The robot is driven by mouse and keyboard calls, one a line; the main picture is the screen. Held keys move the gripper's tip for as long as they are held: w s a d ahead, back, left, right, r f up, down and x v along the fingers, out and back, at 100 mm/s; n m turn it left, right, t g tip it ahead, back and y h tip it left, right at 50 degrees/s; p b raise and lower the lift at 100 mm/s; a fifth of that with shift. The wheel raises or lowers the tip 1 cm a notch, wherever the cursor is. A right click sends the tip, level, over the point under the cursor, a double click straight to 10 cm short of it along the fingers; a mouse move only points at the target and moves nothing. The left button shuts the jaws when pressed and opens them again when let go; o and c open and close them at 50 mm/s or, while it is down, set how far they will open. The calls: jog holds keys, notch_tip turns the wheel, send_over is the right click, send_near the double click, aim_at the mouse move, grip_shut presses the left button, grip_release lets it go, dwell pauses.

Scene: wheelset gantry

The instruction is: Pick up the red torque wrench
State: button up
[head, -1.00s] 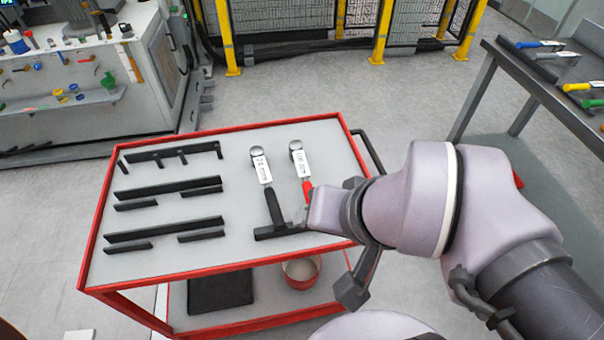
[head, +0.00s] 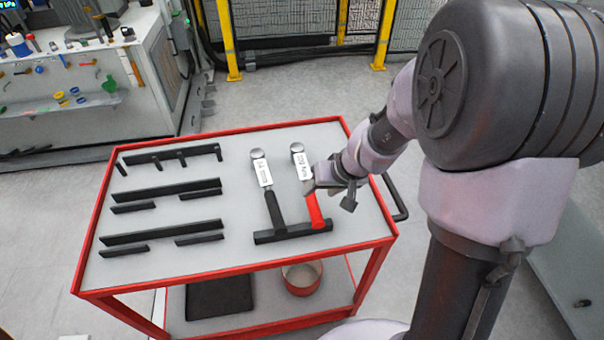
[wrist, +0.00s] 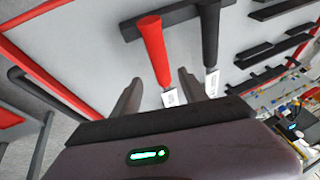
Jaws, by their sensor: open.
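The red torque wrench (head: 315,208) lies on the right part of the cart top, its red handle toward the near edge and its round head with a white label toward the back. A black-handled wrench (head: 274,208) lies beside it on the left. Both handle ends rest at a black holder bar (head: 297,232). My gripper (head: 314,186) is over the red wrench near where the handle meets the label. In the wrist view my gripper (wrist: 158,92) is open, and the red handle (wrist: 152,50) shows beyond and between the fingers. The wrench head is hidden there.
The cart (head: 240,266) has a red rim and several black rails (head: 165,188) on its left side. A red bowl (head: 302,278) and a black box (head: 218,296) are on the lower shelf. A cart handle (head: 396,200) juts out at the right.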

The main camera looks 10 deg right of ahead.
aim_at(313, 194)
jog(key=x, duration=0.2)
jog(key=b+x, duration=0.2)
jog(key=x, duration=0.1)
jog(key=shift+w+a+f, duration=0.1)
jog(key=shift+w+a, duration=0.05)
jog(key=shift+w, duration=0.25)
grip_shut()
